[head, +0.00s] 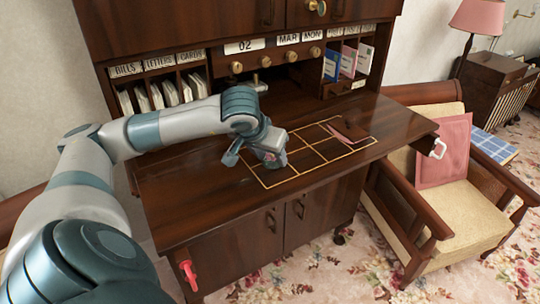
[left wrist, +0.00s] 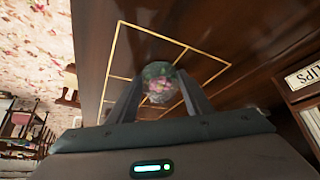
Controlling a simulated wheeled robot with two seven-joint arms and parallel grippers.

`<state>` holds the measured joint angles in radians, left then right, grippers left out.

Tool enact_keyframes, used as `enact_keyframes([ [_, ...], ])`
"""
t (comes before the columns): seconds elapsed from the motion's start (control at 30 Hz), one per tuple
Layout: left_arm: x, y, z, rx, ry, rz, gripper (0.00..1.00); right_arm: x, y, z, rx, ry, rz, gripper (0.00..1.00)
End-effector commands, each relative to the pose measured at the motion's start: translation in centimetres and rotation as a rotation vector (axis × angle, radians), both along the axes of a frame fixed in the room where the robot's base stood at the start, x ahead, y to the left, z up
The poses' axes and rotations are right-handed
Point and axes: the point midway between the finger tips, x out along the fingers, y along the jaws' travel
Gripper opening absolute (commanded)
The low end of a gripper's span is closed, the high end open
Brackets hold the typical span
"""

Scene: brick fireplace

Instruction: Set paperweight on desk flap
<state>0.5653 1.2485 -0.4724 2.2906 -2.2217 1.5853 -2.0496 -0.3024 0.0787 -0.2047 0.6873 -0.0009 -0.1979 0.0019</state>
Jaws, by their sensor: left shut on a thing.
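The paperweight (left wrist: 158,84) is a round glassy dome with pink and green inside. My left gripper (left wrist: 155,95) is shut on it, with one finger on each side. In the head view my left gripper (head: 262,156) is low over the left part of the gold grid on the desk flap (head: 200,195). The flap is dark, glossy wood, folded down flat. It also shows in the left wrist view (left wrist: 210,35). I cannot tell whether the paperweight touches the flap. My right gripper is not in view.
A slim pinkish item (head: 336,133) lies at the grid's back. Labelled letter slots (head: 160,90) and drawers stand behind the flap. An armchair (head: 450,195) stands right.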

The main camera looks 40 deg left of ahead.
Motion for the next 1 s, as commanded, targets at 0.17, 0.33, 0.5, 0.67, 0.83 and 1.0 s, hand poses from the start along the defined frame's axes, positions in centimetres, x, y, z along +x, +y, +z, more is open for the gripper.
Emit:
enact_keyframes([
  [0.17,0.0,0.0,0.0,0.0,0.0,0.0,0.64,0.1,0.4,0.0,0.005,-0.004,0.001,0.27],
  [0.33,0.0,0.0,0.0,0.0,0.0,0.0,0.64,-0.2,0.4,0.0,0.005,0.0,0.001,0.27],
  [0.5,0.0,0.0,0.0,0.0,0.0,0.0,0.64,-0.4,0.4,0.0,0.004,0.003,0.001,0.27],
  [0.67,0.0,0.0,0.3,0.0,0.0,0.0,0.64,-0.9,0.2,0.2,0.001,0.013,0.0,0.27],
  [0.83,-1.0,-0.3,1.9,0.0,-0.004,-0.001,0.64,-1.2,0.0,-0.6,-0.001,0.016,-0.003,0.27],
  [1.0,-2.5,-0.8,4.5,0.001,-0.007,-0.001,0.64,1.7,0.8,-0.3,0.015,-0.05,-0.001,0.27],
])
